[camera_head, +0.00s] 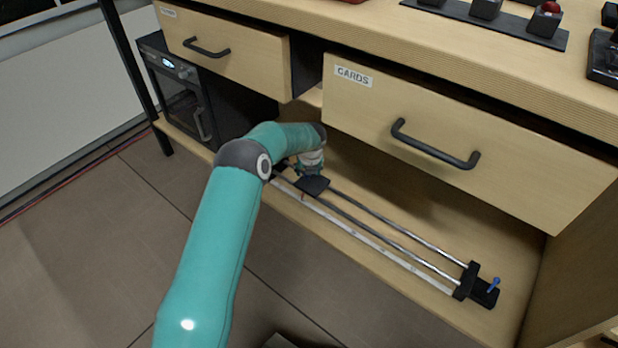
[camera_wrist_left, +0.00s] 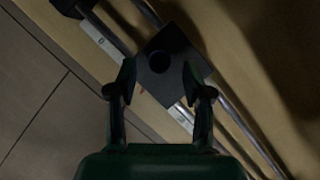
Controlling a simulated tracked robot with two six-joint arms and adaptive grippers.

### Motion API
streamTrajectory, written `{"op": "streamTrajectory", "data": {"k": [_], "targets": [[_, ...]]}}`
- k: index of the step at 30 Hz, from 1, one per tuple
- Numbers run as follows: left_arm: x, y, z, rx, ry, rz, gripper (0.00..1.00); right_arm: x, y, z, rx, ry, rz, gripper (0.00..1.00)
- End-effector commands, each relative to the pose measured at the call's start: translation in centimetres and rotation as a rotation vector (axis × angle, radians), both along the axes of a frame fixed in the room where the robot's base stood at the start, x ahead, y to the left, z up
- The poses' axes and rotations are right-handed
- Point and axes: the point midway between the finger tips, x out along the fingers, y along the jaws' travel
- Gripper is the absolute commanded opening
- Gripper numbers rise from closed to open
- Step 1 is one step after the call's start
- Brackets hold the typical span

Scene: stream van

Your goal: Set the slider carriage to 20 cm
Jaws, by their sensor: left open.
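The slider has two metal rails (camera_head: 397,229) running along the lower shelf, with a white scale strip (camera_head: 349,231) beside them. Its black carriage (camera_head: 314,187) sits near the left end of the rails. My left gripper (camera_head: 311,170) is at the carriage from above. In the left wrist view the carriage (camera_wrist_left: 178,42) is a dark plate with a round dark knob (camera_wrist_left: 160,62). My left gripper (camera_wrist_left: 158,70) is open there, one finger on each side of the knob; whether they touch it I cannot tell. The scale numbers are too small to read. My right gripper is not in view.
A black end block (camera_head: 465,281) with a blue knob (camera_head: 494,285) closes the slider's right end. Above the shelf hang a drawer labelled CARDS (camera_head: 450,125) and another drawer (camera_head: 225,50). A dark appliance (camera_head: 180,90) stands at left. The rails right of the carriage look clear.

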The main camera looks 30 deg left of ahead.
Motion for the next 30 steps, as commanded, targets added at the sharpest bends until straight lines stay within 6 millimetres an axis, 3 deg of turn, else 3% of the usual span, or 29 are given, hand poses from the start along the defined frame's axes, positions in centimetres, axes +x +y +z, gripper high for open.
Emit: {"op": "streamTrajectory", "data": {"k": [4,15,24,30], "targets": [[0.1,0.6,-1.5,0.001,-0.002,0.004,0.51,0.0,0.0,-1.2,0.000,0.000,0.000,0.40],[-0.3,1.4,-1.7,0.000,-0.002,0.014,0.51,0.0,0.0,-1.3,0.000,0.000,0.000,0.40],[-0.4,1.5,-1.7,0.000,-0.001,0.015,0.01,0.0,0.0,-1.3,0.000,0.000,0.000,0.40],[-0.4,1.5,-1.7,0.001,-0.001,0.016,0.00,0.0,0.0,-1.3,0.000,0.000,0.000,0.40]]}}
